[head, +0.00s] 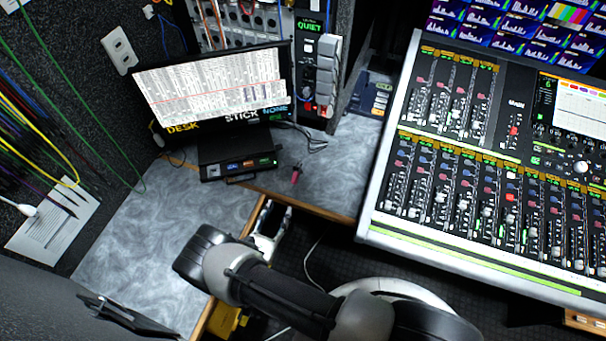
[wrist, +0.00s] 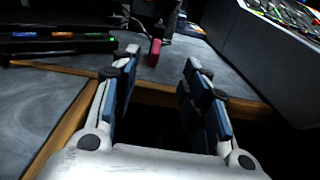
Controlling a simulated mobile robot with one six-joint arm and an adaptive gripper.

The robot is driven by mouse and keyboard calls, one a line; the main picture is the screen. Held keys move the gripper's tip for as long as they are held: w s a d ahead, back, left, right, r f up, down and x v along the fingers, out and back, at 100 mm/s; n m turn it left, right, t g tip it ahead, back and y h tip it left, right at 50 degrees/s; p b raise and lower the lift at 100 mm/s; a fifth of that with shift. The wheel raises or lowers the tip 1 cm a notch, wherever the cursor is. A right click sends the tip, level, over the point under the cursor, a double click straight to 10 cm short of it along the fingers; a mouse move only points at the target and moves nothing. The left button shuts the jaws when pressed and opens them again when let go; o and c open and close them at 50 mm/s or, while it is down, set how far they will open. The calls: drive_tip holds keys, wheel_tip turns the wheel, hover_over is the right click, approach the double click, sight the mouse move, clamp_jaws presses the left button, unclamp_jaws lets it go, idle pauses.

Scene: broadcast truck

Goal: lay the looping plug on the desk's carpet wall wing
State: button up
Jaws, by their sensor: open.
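The looping plug, a small red-pink piece with a dark end (head: 296,173), lies on the grey marbled desk in front of the monitor, right of the black box. It also shows in the wrist view (wrist: 155,50), beyond and between my fingertips. The desk's carpet wall wing (head: 135,240) is the left stretch of the same grey top, beside the dark carpeted wall; its middle is bare. My gripper (head: 275,212) is open and empty near the desk's wooden front edge, short of the plug. The wrist view shows both fingers spread (wrist: 158,75).
A black box (head: 235,155) with lit buttons stands left of the plug, under the monitor (head: 212,85). A dark cable lies behind the plug. The large mixing console (head: 480,190) bounds the right side. Coloured cables hang along the left wall.

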drive_tip(key=b, duration=0.2)
approach(295, 174)
drive_tip(key=x, duration=0.5)
drive_tip(key=shift+d+f, duration=0.25)
drive_tip(key=shift+r+b+x, duration=0.15)
drive_tip(key=shift+b+x, duration=0.05)
drive_tip(key=shift+x, duration=1.35)
drive_tip(key=shift+r+b+x, duration=0.1)
drive_tip(key=shift+b+x, duration=0.05)
drive_tip(key=shift+x, duration=1.35)
drive_tip(key=shift+w+a, duration=0.1)
drive_tip(key=shift+a, duration=0.1)
clamp_jaws()
